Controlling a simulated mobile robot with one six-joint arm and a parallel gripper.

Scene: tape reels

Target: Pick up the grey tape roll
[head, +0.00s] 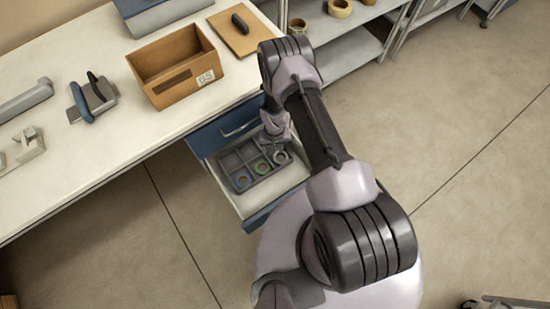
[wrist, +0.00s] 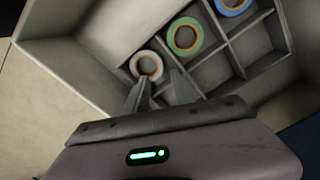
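The grey tape roll (head: 281,158) lies in a compartment of a grey divided tray in the open drawer. In the wrist view the roll (wrist: 135,63) is pale grey-white with a brown core, just beyond my fingertips. My gripper (wrist: 160,78) is open, with its two fingers apart and nothing seen between them. It points down into the drawer close to the roll, with the roll nearer the left finger. I cannot tell whether a finger touches it. In the head view my wrist is right above the tray.
A green tape roll (wrist: 185,36) and a blue tape roll (wrist: 232,5) lie in neighbouring compartments. The tray's dividers (wrist: 213,40) stand between them. The drawer (head: 250,208) is pulled out under the white worktop (head: 110,150). A cardboard box (head: 178,66) stands above on the worktop.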

